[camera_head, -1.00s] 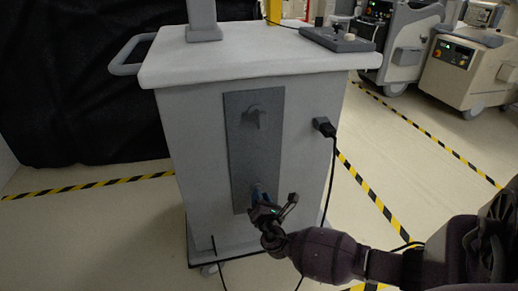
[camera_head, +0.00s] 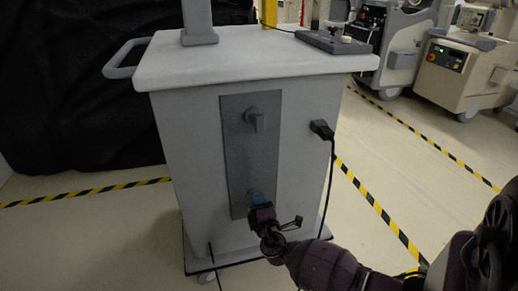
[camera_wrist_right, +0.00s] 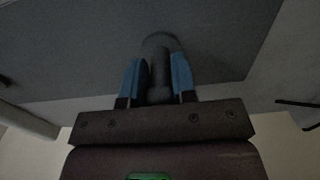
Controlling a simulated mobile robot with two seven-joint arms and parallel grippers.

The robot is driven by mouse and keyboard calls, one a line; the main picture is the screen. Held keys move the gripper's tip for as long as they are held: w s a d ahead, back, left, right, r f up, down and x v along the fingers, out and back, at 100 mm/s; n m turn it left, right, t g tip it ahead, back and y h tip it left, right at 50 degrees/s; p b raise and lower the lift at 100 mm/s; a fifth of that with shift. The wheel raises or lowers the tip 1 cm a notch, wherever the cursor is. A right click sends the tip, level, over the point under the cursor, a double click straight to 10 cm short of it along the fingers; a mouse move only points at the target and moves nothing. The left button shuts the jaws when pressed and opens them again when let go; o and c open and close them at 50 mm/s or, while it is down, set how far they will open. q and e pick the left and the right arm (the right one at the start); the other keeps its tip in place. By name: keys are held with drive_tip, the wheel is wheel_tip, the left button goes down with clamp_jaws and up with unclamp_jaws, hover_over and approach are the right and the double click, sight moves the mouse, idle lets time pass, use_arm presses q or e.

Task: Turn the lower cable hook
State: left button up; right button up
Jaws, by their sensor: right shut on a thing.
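The lower cable hook (camera_wrist_right: 158,66) is a grey rounded peg on the dark grey panel (camera_head: 238,150) on the cart's front. My right gripper (camera_head: 258,198) is at the panel's lower end. In the right wrist view its blue fingers (camera_wrist_right: 157,82) stand on both sides of the hook and are shut on it. In the head view the gripper hides most of this hook. The upper hook (camera_head: 256,120) shows clear on the same panel, its end pointing down. My left gripper is not in view.
A black plug (camera_head: 322,129) with a hanging cable sits at the right of the cart's front (camera_head: 195,170). The cart top carries a dark control box (camera_head: 335,40). Other machines stand back right. Floor around the cart is mostly clear.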

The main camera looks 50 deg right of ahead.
drive_tip(key=m, duration=0.4)
drive_tip(key=shift+a+f+m, duration=0.1)
drive_tip(key=shift+f+m, duration=0.05)
drive_tip(key=shift+m, duration=0.15)
drive_tip(key=m, duration=0.9)
drive_tip(key=shift+a+f, duration=0.1)
drive_tip(key=m, duration=0.3)
drive_tip(key=shift+m, duration=0.7)
